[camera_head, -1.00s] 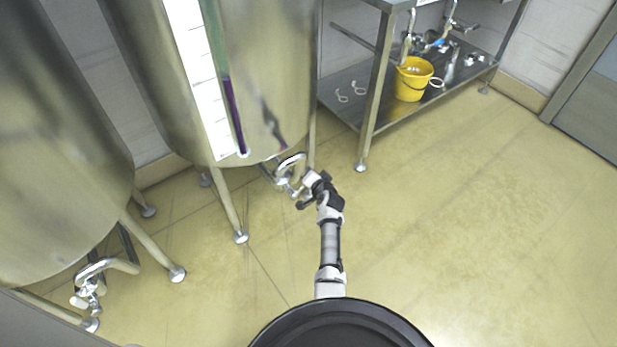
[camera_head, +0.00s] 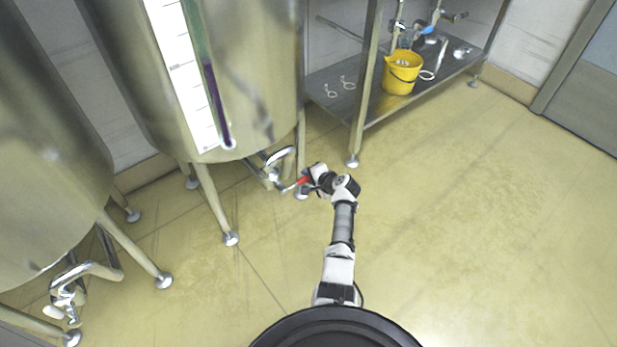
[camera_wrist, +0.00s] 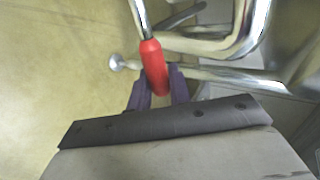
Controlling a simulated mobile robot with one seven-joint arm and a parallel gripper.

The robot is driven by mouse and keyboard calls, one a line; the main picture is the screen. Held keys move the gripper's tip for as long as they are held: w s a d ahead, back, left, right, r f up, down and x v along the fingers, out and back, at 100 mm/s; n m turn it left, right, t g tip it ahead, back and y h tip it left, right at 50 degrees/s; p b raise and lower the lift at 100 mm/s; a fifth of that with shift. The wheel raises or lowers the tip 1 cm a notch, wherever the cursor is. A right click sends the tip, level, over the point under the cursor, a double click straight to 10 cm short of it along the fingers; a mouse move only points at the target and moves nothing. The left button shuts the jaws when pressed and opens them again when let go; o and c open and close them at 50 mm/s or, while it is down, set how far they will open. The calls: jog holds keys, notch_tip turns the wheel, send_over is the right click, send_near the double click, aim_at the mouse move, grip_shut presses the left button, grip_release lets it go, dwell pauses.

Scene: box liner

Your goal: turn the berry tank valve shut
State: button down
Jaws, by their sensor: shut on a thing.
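The tank with a purple level strip (camera_head: 217,105) stands at centre left in the head view. Its outlet pipe and valve (camera_head: 272,172) hang below its front edge. The valve's red lever handle (camera_head: 303,181) sticks out to the right, and it shows large in the wrist view (camera_wrist: 152,58). My gripper (camera_head: 310,178) is shut on the red handle. In the wrist view its two dark fingers (camera_wrist: 156,84) sit on either side of the red grip. The metal stem of the lever runs up from the grip there.
Another steel tank (camera_head: 40,150) with its own valve (camera_head: 68,300) stands at left. Tank legs (camera_head: 215,205) reach the floor near the valve. A metal rack (camera_head: 340,105) with a yellow bucket (camera_head: 400,75) stands behind at right. The floor (camera_head: 460,200) at right is clear.

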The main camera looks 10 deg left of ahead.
dwell(0.4)
jog(key=c, duration=1.3)
grip_release()
jog(key=shift+a, duration=0.1)
jog(key=shift+c, duration=0.2)
jog(key=p+v, duration=1.1)
jog(key=v, duration=0.2)
jog(key=shift+s+d, duration=0.15)
jog(key=shift+d, duration=0.2)
jog(key=shift+r, duration=0.15)
